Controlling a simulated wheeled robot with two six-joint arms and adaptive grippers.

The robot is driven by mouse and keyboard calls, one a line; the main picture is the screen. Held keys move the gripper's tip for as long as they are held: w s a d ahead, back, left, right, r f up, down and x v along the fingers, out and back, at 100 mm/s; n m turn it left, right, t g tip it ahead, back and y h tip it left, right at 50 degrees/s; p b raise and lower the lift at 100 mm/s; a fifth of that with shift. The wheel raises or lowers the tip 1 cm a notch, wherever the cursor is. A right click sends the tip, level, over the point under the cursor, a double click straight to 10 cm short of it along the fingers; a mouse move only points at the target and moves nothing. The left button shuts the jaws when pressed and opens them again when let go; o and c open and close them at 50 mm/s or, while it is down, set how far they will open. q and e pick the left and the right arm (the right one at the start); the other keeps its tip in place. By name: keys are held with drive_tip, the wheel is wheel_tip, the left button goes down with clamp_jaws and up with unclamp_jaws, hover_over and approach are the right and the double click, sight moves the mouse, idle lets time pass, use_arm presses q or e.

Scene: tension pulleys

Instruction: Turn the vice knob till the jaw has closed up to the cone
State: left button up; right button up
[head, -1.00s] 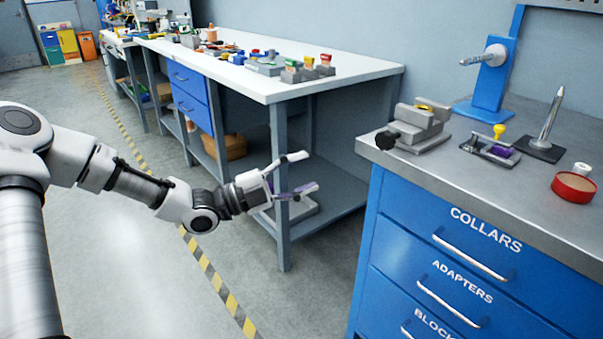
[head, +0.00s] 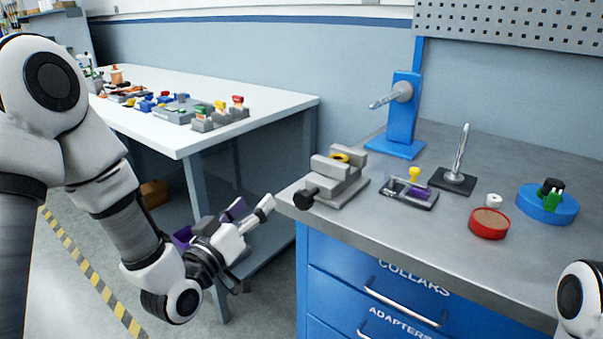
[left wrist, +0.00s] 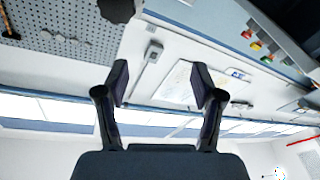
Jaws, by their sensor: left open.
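The grey vice (head: 345,186) stands at the left corner of the metal-topped bench. Its black knob (head: 304,197) sticks out at the front left, by the bench edge. A yellow piece (head: 341,157), perhaps the cone, sits between the jaws, its lower part hidden. I cannot tell how wide the jaw gap is. My left gripper (head: 252,207) is open and empty, left of the knob and apart from it, beyond the bench edge. Its two spread fingers also show in the left wrist view (left wrist: 160,85) with nothing between them. My right gripper is out of view.
Right of the vice are a small fixture (head: 408,192) with a yellow knob, a spike on a black base (head: 453,182), a red tub (head: 488,223) and a blue round stand (head: 547,206). A blue post (head: 402,120) stands behind. A white table (head: 150,125) is at left.

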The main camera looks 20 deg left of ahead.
sight(300, 202)
use_arm(q)
drive_tip(key=w+d+m, duration=0.1)
drive_tip(key=w+d, duration=0.1)
drive_tip(key=w+d+f+m+g+h+p, duration=0.1)
drive_tip(key=w+d, duration=0.1)
drive_tip(key=d, duration=0.1)
drive_tip(key=w+d+m+g+h+p, duration=0.1)
drive_tip(key=w+d, duration=0.1)
drive_tip(key=d, duration=0.1)
drive_tip(key=shift+w+f, duration=0.15)
drive_tip(key=shift+w, duration=0.35)
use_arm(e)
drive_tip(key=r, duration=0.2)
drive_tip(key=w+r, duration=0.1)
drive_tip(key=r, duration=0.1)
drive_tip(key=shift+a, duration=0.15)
use_arm(q)
drive_tip(key=shift+c, duration=0.4)
drive_tip(key=c, duration=1.1)
